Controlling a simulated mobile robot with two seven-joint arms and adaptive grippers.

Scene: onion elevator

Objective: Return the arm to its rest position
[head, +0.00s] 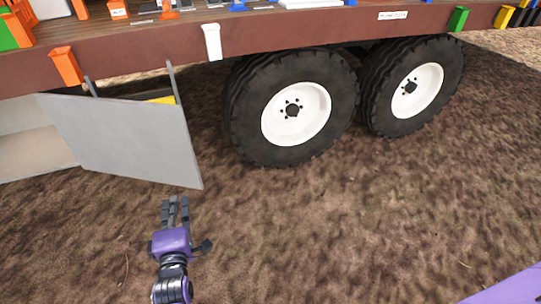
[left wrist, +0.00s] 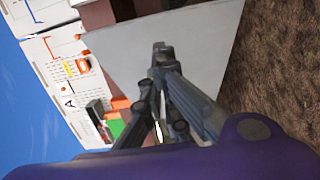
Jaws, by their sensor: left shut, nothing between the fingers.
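My left gripper (head: 175,208) is purple with dark grey fingers. In the head view it is low and left of centre, above the brown ground, with its fingers together and nothing between them. It points toward the lower edge of a grey panel (head: 130,135) that hangs under the trailer, with a visible gap between them in the picture. In the left wrist view the shut fingers (left wrist: 160,55) show in front of the same grey panel (left wrist: 185,35). My right gripper is not in view.
A trailer with a red-brown side beam (head: 130,48) spans the top, with coloured brackets along it. Two large black tyres (head: 292,108) (head: 412,87) stand to the right of the panel. An open light compartment (head: 35,145) is at the left. Bare brown ground (head: 330,230) lies clear in front.

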